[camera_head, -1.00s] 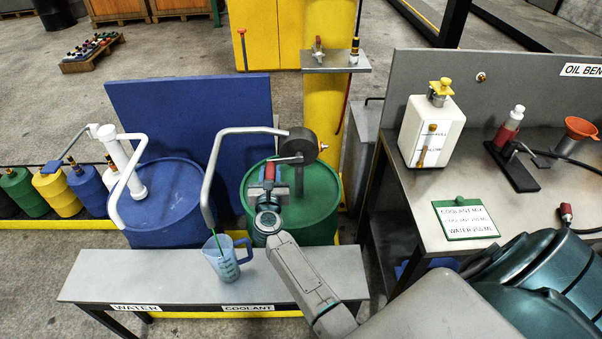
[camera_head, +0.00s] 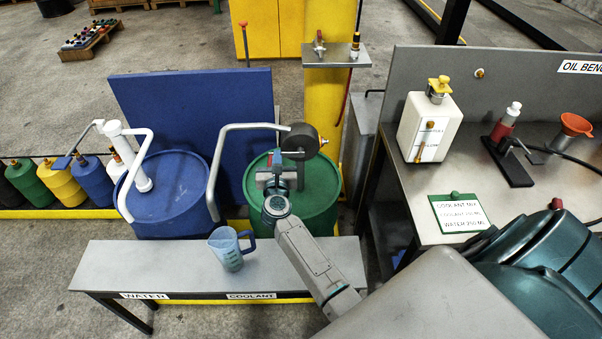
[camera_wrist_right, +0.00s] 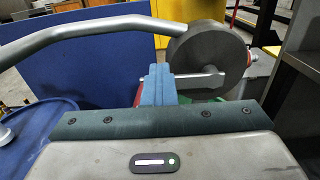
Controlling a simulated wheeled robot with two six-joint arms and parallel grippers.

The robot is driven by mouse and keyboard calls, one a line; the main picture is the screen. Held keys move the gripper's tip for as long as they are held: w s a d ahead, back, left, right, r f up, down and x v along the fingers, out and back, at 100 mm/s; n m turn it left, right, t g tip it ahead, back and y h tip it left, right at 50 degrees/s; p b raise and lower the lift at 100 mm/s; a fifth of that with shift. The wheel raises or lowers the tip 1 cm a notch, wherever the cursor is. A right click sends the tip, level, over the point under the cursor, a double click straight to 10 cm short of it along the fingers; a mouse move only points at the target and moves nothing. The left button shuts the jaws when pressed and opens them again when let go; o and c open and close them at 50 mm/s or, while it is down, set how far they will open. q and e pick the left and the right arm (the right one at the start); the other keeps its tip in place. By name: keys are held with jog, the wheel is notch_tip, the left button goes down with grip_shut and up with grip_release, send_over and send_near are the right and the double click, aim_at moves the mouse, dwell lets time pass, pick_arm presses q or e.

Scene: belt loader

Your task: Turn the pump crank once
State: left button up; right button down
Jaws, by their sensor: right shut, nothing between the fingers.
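The coolant pump has a dark round body (camera_head: 301,138) on the green drum (camera_head: 322,190), with a curved grey spout (camera_head: 235,127) reaching left. Its metal crank arm (camera_head: 296,156) lies in front of the body and also shows in the wrist view (camera_wrist_right: 207,79). A bit of red (camera_wrist_right: 137,97), perhaps the crank handle, shows beside my fingers; the rest is hidden. My right gripper (camera_head: 282,172) is shut and empty, its fingers close by the crank; I cannot tell whether they touch. A translucent blue jug (camera_head: 230,250) stands on the bench below the spout. My left gripper is out of view.
The blue drum (camera_head: 168,205) with a white pump is to the left. The grey bench (camera_head: 180,265) carries WATER and COOLANT labels. At right, the oil bench (camera_head: 480,180) holds a white container (camera_head: 430,127), a red bottle (camera_head: 503,125) and a green-edged card (camera_head: 460,212).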

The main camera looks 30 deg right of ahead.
jog(key=shift+w+a, duration=0.3)
jog(key=shift+a, duration=0.15)
jog(key=shift+a+f+b, duration=0.15)
jog(key=shift+f+b, duration=0.35)
jog(key=shift+f, duration=0.1)
jog(key=shift+r+p, duration=0.8)
jog(key=shift+f+b, duration=0.85)
jog(key=shift+b, duration=0.05)
jog(key=shift+f, duration=0.2)
jog(key=shift+r+p, duration=0.65)
jog(key=shift+r, duration=0.25)
pick_arm(q)
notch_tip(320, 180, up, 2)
jog(key=p, duration=0.3)
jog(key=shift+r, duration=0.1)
pick_arm(e)
jog(key=r, duration=0.1)
jog(key=d+r, duration=0.1)
jog(key=r, duration=0.1)
jog(key=shift+s+d, duration=0.2)
jog(key=shift+s, duration=0.2)
jog(key=c, duration=2.2)
grip_release()
